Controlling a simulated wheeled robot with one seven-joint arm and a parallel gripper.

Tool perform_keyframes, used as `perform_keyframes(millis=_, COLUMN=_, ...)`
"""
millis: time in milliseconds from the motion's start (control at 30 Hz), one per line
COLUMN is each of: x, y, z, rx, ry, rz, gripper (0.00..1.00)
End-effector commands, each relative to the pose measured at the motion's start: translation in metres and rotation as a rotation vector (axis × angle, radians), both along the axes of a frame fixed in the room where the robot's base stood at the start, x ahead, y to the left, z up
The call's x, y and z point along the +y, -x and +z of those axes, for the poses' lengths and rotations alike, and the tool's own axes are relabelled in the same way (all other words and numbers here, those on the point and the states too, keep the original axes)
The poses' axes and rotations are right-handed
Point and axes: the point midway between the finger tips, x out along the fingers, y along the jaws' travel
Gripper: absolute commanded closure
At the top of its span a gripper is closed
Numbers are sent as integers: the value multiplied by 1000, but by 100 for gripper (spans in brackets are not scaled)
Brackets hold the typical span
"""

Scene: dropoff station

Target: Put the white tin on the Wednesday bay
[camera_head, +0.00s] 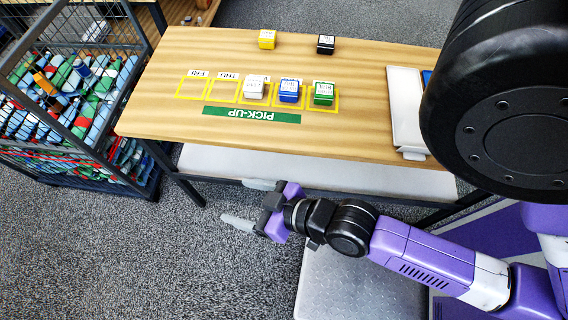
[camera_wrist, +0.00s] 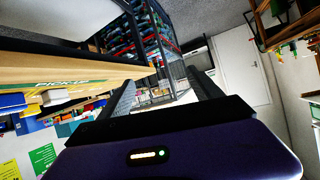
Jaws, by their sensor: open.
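The white tin (camera_head: 253,87) stands on the wooden table in the middle bay of a row of yellow-outlined bays. The two bays to its left are empty and labelled FRI and THU, upside down. The tin partly hides its own bay's label, so I cannot read Wednesday there. A blue tin (camera_head: 289,91) and a green tin (camera_head: 323,94) stand in the bays to its right. My gripper (camera_head: 249,204) is open and empty, low in front of the table's near edge, apart from all tins. In the wrist view, its two dark fingers (camera_wrist: 163,92) are spread.
The wooden table (camera_head: 160,112) carries a green PICK-UP strip (camera_head: 252,115). A yellow tin (camera_head: 267,39) and a black tin (camera_head: 326,44) stand at the far edge. A white tray (camera_head: 405,108) lies at right. A wire cage (camera_head: 130,175) of colourful items stands left.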

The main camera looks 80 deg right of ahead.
Motion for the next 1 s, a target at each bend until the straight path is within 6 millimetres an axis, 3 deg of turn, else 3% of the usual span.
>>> perform_keyframes(millis=33, x=6, y=19, z=8, rx=-12, ry=16, rz=26, gripper=26)
perform_keyframes(millis=200, x=11, y=63, z=50, rx=-97, ry=72, rz=108, gripper=26)
perform_keyframes(millis=400, x=14, y=88, z=88, rx=-175, ry=105, rz=195, gripper=26)
perform_keyframes(millis=633, x=15, y=93, z=98, rx=-197, ry=111, rz=219, gripper=26)
perform_keyframes(millis=1000, x=15, y=92, z=87, rx=-196, ry=111, rz=217, gripper=26)
